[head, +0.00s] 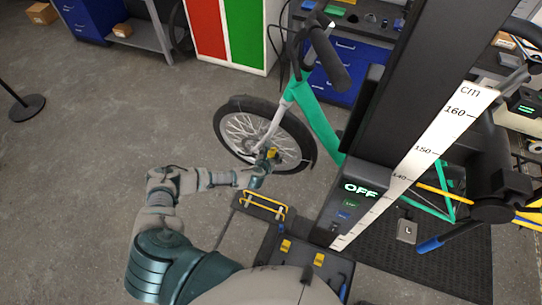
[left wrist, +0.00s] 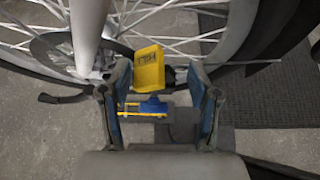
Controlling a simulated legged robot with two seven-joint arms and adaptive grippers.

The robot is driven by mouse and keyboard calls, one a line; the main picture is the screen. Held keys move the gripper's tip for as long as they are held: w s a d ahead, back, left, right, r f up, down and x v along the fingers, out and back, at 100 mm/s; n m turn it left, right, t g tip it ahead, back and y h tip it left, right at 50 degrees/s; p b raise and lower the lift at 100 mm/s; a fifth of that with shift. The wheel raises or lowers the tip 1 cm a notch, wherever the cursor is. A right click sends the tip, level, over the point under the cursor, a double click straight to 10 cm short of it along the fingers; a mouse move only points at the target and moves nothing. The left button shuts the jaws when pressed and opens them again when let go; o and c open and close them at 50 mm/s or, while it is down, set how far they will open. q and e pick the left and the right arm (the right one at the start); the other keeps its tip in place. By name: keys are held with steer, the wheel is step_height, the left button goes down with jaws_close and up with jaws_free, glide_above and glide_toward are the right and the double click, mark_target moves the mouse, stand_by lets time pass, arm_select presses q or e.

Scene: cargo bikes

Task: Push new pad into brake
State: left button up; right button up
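My left gripper (head: 262,172) is at the lower part of the front wheel (head: 240,132) of a green cargo bike. In the left wrist view its two fingers (left wrist: 160,75) are apart. A yellow pad piece (left wrist: 149,68) with dark lettering stands between and just beyond the fingertips, with gaps on both sides. It also shows in the head view (head: 271,153), by the wheel. A blue piece (left wrist: 153,105) is below it, between the fingers. The brake is near the fork (left wrist: 88,35) and hub, mostly hidden behind the yellow piece. My right gripper is not in view.
A tray (head: 262,258) near me carries yellow pieces (head: 285,245). A yellow-handled rack (head: 264,205) lies beside it.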

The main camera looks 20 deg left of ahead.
arm_select(q)
steer(key=shift+a, duration=0.1)
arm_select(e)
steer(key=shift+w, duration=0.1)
